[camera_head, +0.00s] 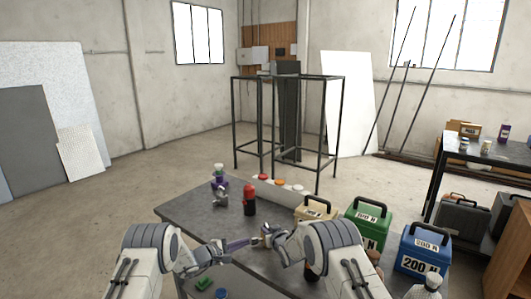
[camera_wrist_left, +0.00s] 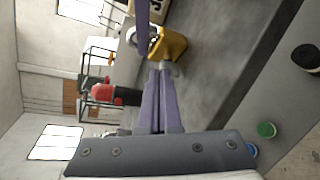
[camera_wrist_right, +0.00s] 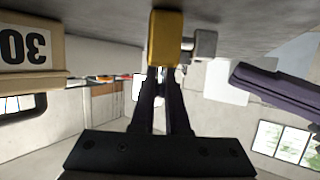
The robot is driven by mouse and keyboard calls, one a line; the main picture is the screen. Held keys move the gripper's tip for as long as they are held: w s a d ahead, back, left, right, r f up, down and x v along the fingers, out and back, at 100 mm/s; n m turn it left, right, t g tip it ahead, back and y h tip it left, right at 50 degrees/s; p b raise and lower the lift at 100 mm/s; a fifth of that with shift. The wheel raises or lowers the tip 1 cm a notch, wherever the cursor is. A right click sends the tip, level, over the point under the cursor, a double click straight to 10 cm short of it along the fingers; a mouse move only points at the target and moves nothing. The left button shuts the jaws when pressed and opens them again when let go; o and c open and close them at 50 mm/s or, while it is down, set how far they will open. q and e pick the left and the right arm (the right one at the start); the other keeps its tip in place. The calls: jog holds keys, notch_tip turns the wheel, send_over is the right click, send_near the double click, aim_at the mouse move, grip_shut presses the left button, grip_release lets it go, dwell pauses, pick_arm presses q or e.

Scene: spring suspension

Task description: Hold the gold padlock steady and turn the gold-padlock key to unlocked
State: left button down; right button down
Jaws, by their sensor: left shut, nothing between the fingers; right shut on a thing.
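The gold padlock (camera_wrist_right: 165,38) is between the black fingertips of my right gripper (camera_wrist_right: 162,72), which is shut on it. A grey key (camera_wrist_right: 205,43) sticks out from the padlock's side. The padlock also shows in the left wrist view (camera_wrist_left: 172,44), with the grey key end (camera_wrist_left: 166,65) facing my left gripper. My left gripper (camera_wrist_left: 160,75) has purple fingers, shut and empty, close to the key. In the right wrist view the purple fingers (camera_wrist_right: 270,80) look apart from the key. In the head view both grippers meet over the table, where the padlock is small and partly hidden.
A grey table (camera_head: 185,207) lies below. On it stand a red and black bottle (camera_head: 249,200), a tan weight box (camera_head: 315,211), a green one (camera_head: 368,222) and a blue one (camera_head: 422,250). Green (camera_wrist_left: 266,130) and black (camera_wrist_left: 306,57) round objects show in the left wrist view.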

aim_at(257, 240)
pick_arm(q)
jog(key=shift+w+d, duration=0.25)
jog(key=shift+d, duration=0.35)
jog(key=shift+w+d, duration=0.2)
jog(key=shift+d, duration=0.35)
jog(key=shift+w+a+f, duration=0.15)
jog(key=shift+w+f, duration=0.1)
jog(key=shift+f, duration=0.2)
